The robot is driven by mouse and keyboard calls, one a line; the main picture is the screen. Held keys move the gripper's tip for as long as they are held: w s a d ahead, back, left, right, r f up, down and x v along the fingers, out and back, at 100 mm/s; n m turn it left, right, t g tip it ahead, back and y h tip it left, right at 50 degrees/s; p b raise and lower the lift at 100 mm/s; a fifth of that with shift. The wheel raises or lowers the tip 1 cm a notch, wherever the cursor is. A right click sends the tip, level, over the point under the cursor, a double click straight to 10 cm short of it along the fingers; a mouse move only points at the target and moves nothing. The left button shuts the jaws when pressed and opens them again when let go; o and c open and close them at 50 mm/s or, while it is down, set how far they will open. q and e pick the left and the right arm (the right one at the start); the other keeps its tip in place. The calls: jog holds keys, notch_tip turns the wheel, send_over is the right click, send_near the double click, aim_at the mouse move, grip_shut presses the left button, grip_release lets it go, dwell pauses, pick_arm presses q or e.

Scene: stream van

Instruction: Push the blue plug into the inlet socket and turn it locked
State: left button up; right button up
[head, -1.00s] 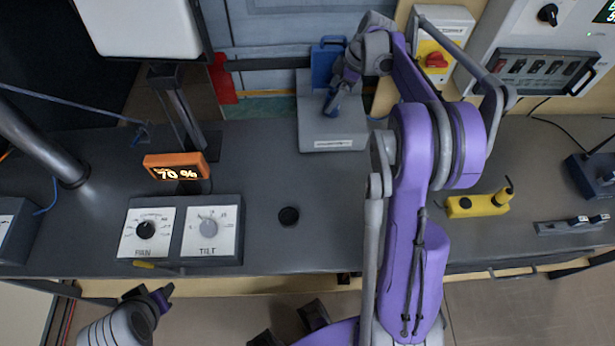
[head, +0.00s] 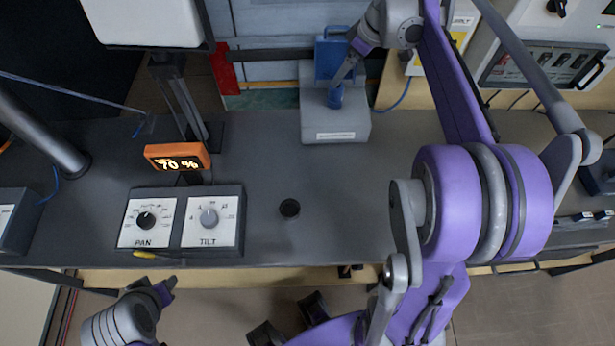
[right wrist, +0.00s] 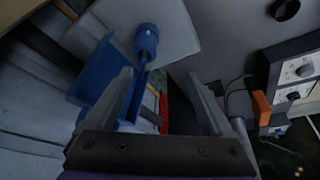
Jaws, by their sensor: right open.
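The blue plug (head: 335,99) appears as a small blue cylinder at the grey box on the back of the bench. It also shows in the right wrist view (right wrist: 147,42), beyond my fingertips. A blue fixture (head: 331,50) behind the grey box may be the inlet socket; its opening is not visible. It shows as blue panels in the right wrist view (right wrist: 97,72). My right gripper (head: 345,72) is open just above the plug in the head view. Its spread fingers show in the right wrist view (right wrist: 160,75), with nothing gripped. My left gripper (head: 168,290) is low, before the bench's front edge.
The grey box (head: 335,127) stands at the back of the bench. The pan and tilt panel (head: 183,244) and orange 70 % display (head: 177,156) are left of it. A black round piece (head: 289,208) sits mid-bench. Bare bench top lies around it.

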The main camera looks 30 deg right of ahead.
jog(key=s+a+f+m+h+p, duration=0.1)
jog(key=s+a+f, duration=0.3)
jog(key=s+a, duration=0.4)
jog(key=s+a+f+m+t+h+p, duration=0.1)
jog(key=s+a+f+m, duration=0.2)
jog(key=s+a, duration=0.6)
jog(key=a+f, duration=0.1)
jog(key=a, duration=0.3)
jog(key=shift+f+m, duration=0.2)
jog(key=shift+m, duration=0.1)
jog(key=shift+s+a+f, duration=0.35)
jog(key=shift+s+f, duration=0.2)
jog(key=shift+s, duration=0.05)
jog(key=shift+s+a+f, duration=0.35)
jog(key=shift+s+f, duration=0.2)
jog(key=shift+s, duration=0.05)
jog(key=shift+s+f, duration=0.1)
jog(key=shift+s, duration=0.1)
jog(key=shift+c, duration=0.2)
